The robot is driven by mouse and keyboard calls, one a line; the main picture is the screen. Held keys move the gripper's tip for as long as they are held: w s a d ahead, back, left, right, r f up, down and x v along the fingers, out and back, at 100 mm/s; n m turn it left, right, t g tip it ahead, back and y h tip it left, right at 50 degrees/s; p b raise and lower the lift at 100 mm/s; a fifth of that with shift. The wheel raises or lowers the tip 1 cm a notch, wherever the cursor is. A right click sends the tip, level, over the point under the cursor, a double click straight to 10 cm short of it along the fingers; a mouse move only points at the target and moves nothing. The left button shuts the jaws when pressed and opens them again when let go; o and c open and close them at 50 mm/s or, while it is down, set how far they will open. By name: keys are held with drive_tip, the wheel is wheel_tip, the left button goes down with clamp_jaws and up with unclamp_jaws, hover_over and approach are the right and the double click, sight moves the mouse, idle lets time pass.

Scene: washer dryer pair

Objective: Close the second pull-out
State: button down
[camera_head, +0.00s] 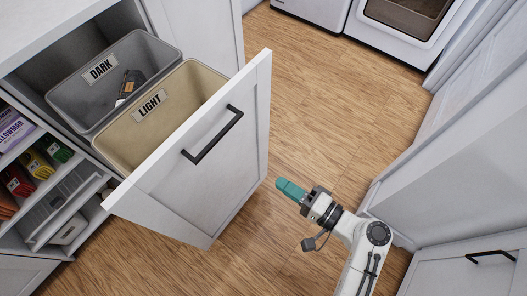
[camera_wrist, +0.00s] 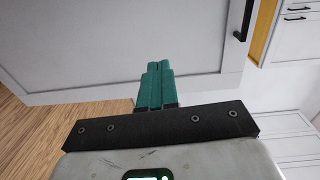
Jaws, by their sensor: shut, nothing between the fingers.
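The pull-out (camera_head: 205,150) stands open from the cabinet, with a white front panel and a black bar handle (camera_head: 212,134). It carries a grey bin labelled DARK (camera_head: 80,104) and a beige bin labelled LIGHT (camera_head: 120,128). My gripper (camera_head: 279,184) has teal fingers, shut and empty, to the right of the panel's lower right edge. In the wrist view the fingers (camera_wrist: 157,66) point toward the white panel (camera_wrist: 110,40), and the handle (camera_wrist: 245,18) shows at the upper right. I cannot tell whether the fingertips touch the panel.
Shelves with colourful packets (camera_head: 36,164) and a white basket (camera_head: 62,205) lie left of the pull-out. White cabinets with a black handle (camera_head: 490,257) stand at the right. White appliances (camera_head: 400,20) stand at the back. The wood floor (camera_head: 330,100) between is clear.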

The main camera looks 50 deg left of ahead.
sight(229, 146)
drive_tip(key=shift+y, duration=0.3)
drive_tip(key=x, duration=1.5)
drive_tip(key=shift+a+r, duration=0.1)
drive_tip(key=shift+r, duration=0.2)
